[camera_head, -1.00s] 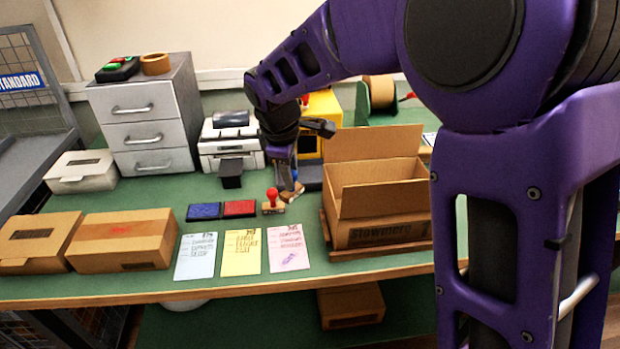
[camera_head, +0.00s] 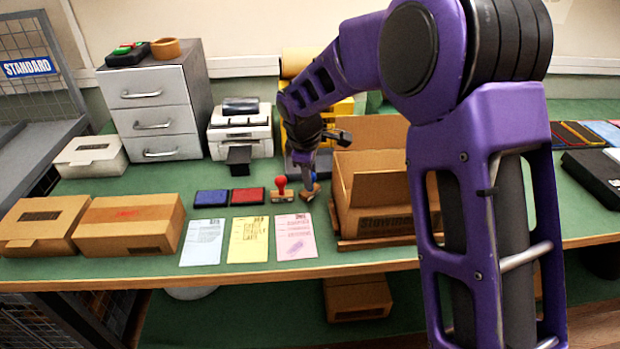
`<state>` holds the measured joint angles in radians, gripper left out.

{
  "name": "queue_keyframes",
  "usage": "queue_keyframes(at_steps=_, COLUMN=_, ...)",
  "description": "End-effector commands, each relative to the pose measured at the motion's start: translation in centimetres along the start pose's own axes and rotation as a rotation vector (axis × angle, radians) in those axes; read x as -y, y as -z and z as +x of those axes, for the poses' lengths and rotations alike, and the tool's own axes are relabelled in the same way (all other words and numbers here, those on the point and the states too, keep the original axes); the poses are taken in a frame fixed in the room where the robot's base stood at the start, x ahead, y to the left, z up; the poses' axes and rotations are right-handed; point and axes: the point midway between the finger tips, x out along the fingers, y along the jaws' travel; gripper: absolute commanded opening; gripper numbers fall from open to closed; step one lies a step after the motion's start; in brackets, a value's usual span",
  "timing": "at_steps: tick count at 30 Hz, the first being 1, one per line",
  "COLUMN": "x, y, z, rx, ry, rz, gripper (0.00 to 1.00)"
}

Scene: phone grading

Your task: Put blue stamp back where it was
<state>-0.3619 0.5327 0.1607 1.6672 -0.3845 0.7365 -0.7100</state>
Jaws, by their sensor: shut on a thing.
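My gripper (camera_head: 307,181) is shut on a stamp beside the open carton, low over the green table. Only the stamp's wooden base (camera_head: 311,193) shows below the fingers; its handle is hidden, so I cannot see its blue colour. I cannot tell if the base touches the table. A red-handled stamp (camera_head: 281,184) stands upright just left of it. A blue ink pad (camera_head: 211,198) and a red ink pad (camera_head: 247,196) lie side by side further left.
The open carton (camera_head: 382,205) stands close to the right of my gripper. White, yellow (camera_head: 248,240) and pink (camera_head: 295,237) sheets lie in front. Closed brown boxes (camera_head: 130,225) are at left. A printer (camera_head: 240,132) and grey drawers (camera_head: 155,115) stand behind.

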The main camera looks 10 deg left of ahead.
Motion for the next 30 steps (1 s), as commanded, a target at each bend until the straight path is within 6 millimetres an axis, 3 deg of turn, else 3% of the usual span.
queue_keyframes(at_steps=12, x=0.3, y=0.0, z=0.9, rx=-0.001, ry=-0.001, rz=0.0, gripper=0.0)
queue_keyframes(at_steps=13, x=0.3, y=0.0, z=0.9, rx=-0.001, ry=-0.001, rz=0.0, gripper=0.36)
queue_keyframes(at_steps=18, x=0.2, y=0.0, z=0.8, rx=-0.001, ry=-0.001, rz=0.0, gripper=0.64)
queue_keyframes(at_steps=26, x=0.2, y=0.0, z=0.7, rx=-0.001, ry=-0.001, rz=0.0, gripper=0.64)
queue_keyframes(at_steps=30, x=0.1, y=0.0, z=-0.2, rx=-0.001, ry=-0.002, rz=0.001, gripper=0.64)
